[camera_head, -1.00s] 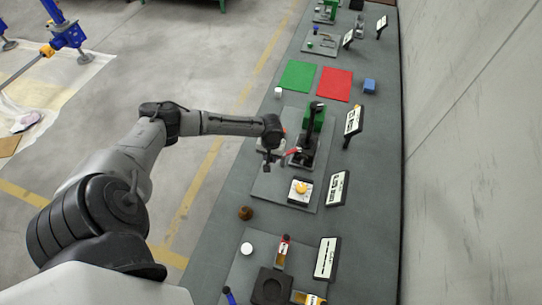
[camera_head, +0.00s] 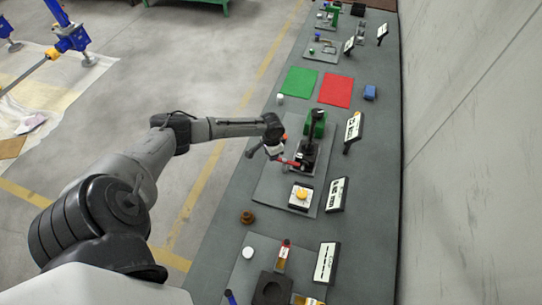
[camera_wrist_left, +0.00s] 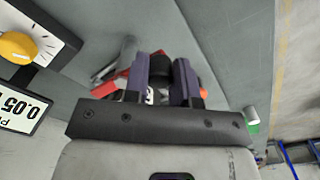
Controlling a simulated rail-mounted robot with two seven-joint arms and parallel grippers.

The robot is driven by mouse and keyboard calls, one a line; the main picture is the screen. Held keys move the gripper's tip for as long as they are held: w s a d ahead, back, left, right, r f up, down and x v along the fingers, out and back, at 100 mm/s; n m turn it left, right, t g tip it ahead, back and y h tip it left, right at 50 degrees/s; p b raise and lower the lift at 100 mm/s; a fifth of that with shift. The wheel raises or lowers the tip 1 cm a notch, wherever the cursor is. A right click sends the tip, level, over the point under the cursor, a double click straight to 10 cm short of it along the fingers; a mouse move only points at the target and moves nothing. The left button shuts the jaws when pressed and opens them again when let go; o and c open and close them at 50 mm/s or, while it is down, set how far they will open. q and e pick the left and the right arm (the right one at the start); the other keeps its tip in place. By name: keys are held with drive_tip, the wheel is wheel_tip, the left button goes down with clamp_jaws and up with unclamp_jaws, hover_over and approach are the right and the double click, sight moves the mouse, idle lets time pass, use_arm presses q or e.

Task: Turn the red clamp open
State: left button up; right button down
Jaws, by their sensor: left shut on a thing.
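The red clamp (camera_head: 290,162) is a red bar at the foot of a black and green upright fixture (camera_head: 313,128) on a grey plate. In the left wrist view, red parts of the clamp (camera_wrist_left: 106,90) show on both sides of my fingers. My left gripper (camera_head: 272,152) reaches in from the left, at the clamp's left end. My right gripper is not in view.
A yellow-knobbed dial (camera_head: 300,196) sits in front of the fixture, with a sign (camera_head: 337,194) to its right. Green (camera_head: 298,81) and red (camera_head: 336,90) mats lie behind. A brown knob (camera_head: 247,216) stands nearer me. A wall runs along the right.

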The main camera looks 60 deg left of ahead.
use_arm(q)
drive_tip(key=shift+w+a+m+b, duration=0.35)
drive_tip(key=shift+w+m, duration=0.3)
drive_tip(key=shift+m, duration=0.85)
drive_tip(key=shift+w+a+m+b, duration=0.15)
drive_tip(key=shift+w+m+b, duration=0.45)
drive_tip(key=shift+m, duration=0.9)
drive_tip(key=shift+w+a+m+b, duration=0.3)
drive_tip(key=shift+w+m, duration=0.4)
drive_tip(key=shift+m, duration=0.8)
drive_tip(key=o, duration=0.9)
wheel_tip(320, 180, up, 14)
drive_tip(key=shift+d+f+b, duration=0.1)
drive_tip(key=shift+b, duration=0.2)
